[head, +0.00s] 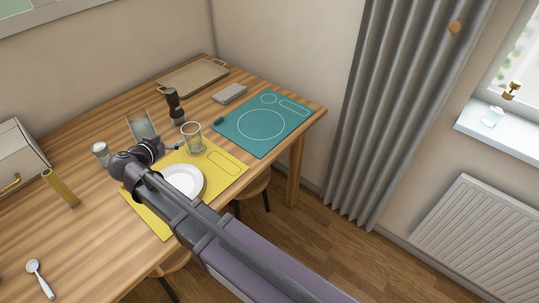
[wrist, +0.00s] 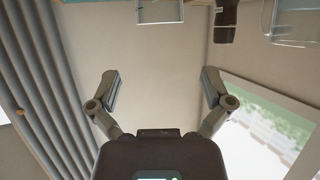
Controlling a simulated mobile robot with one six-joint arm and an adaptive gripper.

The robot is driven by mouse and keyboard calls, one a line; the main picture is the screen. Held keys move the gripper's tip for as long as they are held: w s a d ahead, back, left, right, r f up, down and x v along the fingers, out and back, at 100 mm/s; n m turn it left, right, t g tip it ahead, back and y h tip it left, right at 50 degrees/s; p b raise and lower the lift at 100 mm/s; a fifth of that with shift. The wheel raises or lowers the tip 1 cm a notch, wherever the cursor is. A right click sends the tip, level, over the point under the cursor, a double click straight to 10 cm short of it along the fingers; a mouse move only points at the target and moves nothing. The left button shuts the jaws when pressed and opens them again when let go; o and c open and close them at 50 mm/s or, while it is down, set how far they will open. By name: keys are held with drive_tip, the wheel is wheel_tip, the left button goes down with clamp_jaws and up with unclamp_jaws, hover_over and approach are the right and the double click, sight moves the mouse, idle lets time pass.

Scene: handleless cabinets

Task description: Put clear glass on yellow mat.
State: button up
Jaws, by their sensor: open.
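The clear glass (head: 192,138) stands upright at the far end of the yellow mat (head: 228,172), and its base appears to be on the mat. A white plate (head: 184,181) lies on the same mat, partly hidden by my arm. My gripper (head: 168,147) is open and empty, just left of the glass and apart from it. In the wrist view, the scene is upside down. My gripper's fingers (wrist: 158,88) are spread wide with only wall between them, and the glass (wrist: 160,10) is cut off at the top edge.
A white shaker (head: 101,153) is left of my gripper. A teal mat (head: 262,128) lies to the right, with a grey remote-like object (head: 230,93) and a tray (head: 193,77) farther back.

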drive_tip(key=w+d+f+g, duration=0.1)
drive_tip(key=d+f+g, duration=0.1)
drive_tip(key=d, duration=0.6)
drive_tip(key=w+d+f+g, duration=0.1)
drive_tip(key=d+f+g, duration=0.2)
drive_tip(key=d, duration=0.6)
drive_tip(key=w+d+f+g+h, duration=0.1)
drive_tip(key=d+f+g, duration=0.1)
drive_tip(key=d, duration=0.6)
drive_tip(key=shift+w+d+f+n, duration=0.1)
drive_tip(key=shift+d+f+n, duration=0.1)
drive_tip(key=shift+d+n, duration=0.2)
drive_tip(key=s+d+f+n+g+y, duration=0.1)
drive_tip(key=s+d+f+g+y, duration=0.1)
drive_tip(key=d, duration=0.8)
drive_tip(key=s+d+f+n+g+y, duration=0.1)
drive_tip(key=s+d+f+g+y, duration=0.1)
drive_tip(key=s+d, duration=0.5)
drive_tip(key=d+g+y, duration=0.1)
drive_tip(key=d+g, duration=0.1)
drive_tip(key=d, duration=0.2)
drive_tip(key=shift+s+n, duration=0.25)
drive_tip(key=shift+n, duration=0.15)
